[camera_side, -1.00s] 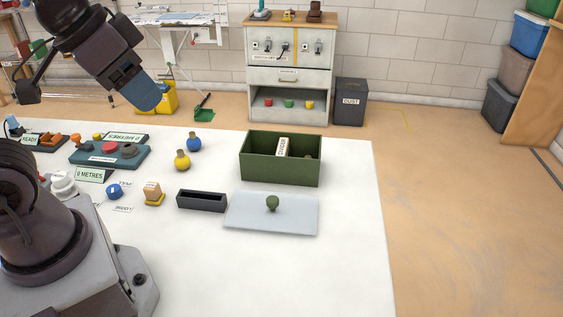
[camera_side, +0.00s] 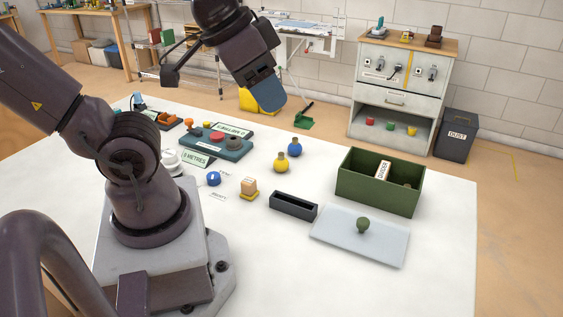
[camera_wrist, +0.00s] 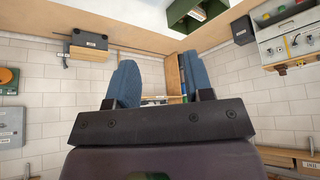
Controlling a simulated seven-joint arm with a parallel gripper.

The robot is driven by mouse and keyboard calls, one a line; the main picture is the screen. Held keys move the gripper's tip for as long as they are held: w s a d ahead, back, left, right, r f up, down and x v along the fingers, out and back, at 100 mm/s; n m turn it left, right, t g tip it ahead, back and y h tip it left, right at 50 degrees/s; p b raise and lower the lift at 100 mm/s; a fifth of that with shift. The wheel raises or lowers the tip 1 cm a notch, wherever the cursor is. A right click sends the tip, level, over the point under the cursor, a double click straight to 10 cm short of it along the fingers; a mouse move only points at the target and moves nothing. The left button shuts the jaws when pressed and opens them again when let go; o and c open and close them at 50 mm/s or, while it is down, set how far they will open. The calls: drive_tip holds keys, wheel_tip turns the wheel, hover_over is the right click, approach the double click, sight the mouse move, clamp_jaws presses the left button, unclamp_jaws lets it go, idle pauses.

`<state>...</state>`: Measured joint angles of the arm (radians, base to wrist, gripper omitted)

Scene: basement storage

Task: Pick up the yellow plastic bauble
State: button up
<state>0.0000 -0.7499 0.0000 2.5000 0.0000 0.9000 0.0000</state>
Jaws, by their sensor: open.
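The yellow bauble (camera_side: 281,163), a round body with a small dark neck, stands on the white table in the side view. A similar blue bauble (camera_side: 295,148) stands just behind it to the right. My gripper (camera_side: 271,106) is in the air, above and slightly left of the yellow bauble in the picture, clear of the table. In the wrist view its two blue fingers (camera_wrist: 161,85) are apart with nothing between them. The yellow bauble does not show in the wrist view.
A green open box (camera_side: 376,195) holds a white labelled item. A pale lid (camera_side: 340,243) with a green knob and a narrow black tray (camera_side: 293,208) lie in front.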

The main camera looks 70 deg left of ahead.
drive_tip(key=o, duration=0.5)
drive_tip(key=shift+o, duration=0.2)
